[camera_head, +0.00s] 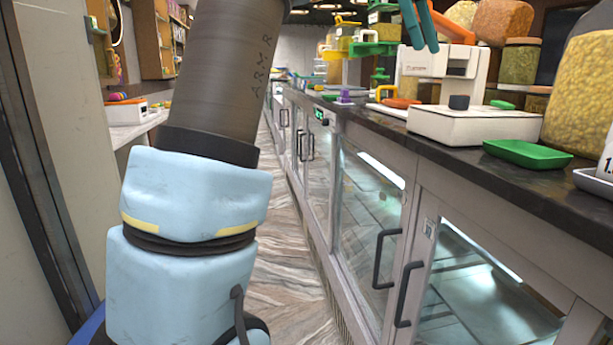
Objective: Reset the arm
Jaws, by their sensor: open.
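My arm rises from the lower left, with light blue lower parts and a grey upper link that leaves through the top edge. My gripper is not clearly seen. Its end of the arm appears to be beyond the top of the picture, so I cannot see what is near it.
A dark counter (463,160) runs along the right over glass-door cabinets with black handles. On it are a white scale (470,124), a green tray (527,153) and large jars (580,100). Teal prongs (429,25) show at the top edge. The aisle floor (285,240) is clear.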

